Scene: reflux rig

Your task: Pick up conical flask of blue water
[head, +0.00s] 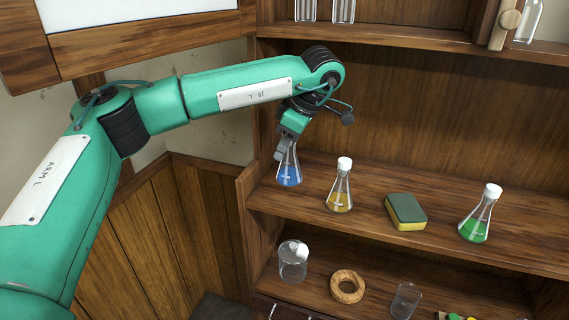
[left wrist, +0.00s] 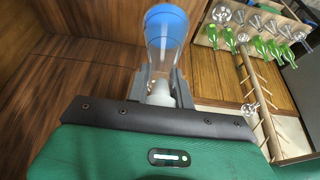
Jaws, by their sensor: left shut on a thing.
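The conical flask of blue water (head: 289,174) is at the left end of the wooden shelf in the head view. My left gripper (head: 285,147) is shut on its neck from above. In the left wrist view the flask (left wrist: 165,28) extends out from between the two fingers (left wrist: 161,88), its white cap close to the palm. Whether its base touches the shelf is hard to tell. My right gripper is in neither view.
On the same shelf (head: 330,214) stand a yellow flask (head: 340,188), a sponge (head: 406,211) and a green flask (head: 480,216). The shelf below holds a glass jar (head: 293,262), a cork ring (head: 347,286) and a beaker (head: 405,300). A wooden upright borders the shelf's left end.

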